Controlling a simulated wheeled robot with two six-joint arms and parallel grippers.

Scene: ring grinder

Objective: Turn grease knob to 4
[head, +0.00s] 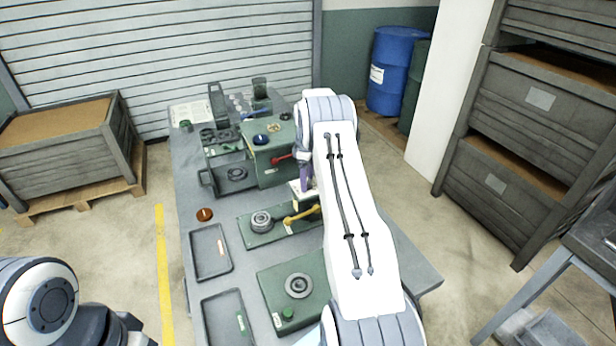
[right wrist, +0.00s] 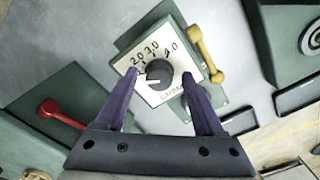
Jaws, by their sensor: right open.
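The grease knob (right wrist: 159,73) is a small dark round knob on a pale dial plate (right wrist: 182,42) with printed numbers. A white mark on the knob points left in the right wrist view, to the left of the numbers 2.0 and 3.0. My right gripper (right wrist: 163,78) is open, with its two purple fingers on either side of the knob; I cannot tell whether they touch it. In the head view my right gripper (head: 306,180) is partly hidden by my arm, and the knob is hidden. Only part of my left arm shows at the lower left.
A yellow lever (head: 302,214) stands close beside the dial, and a red lever (head: 281,159) is on the green machine block behind. A green block with a round fitting (head: 299,286) is nearer. Dark trays (head: 210,252) lie on the grey table's left side.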

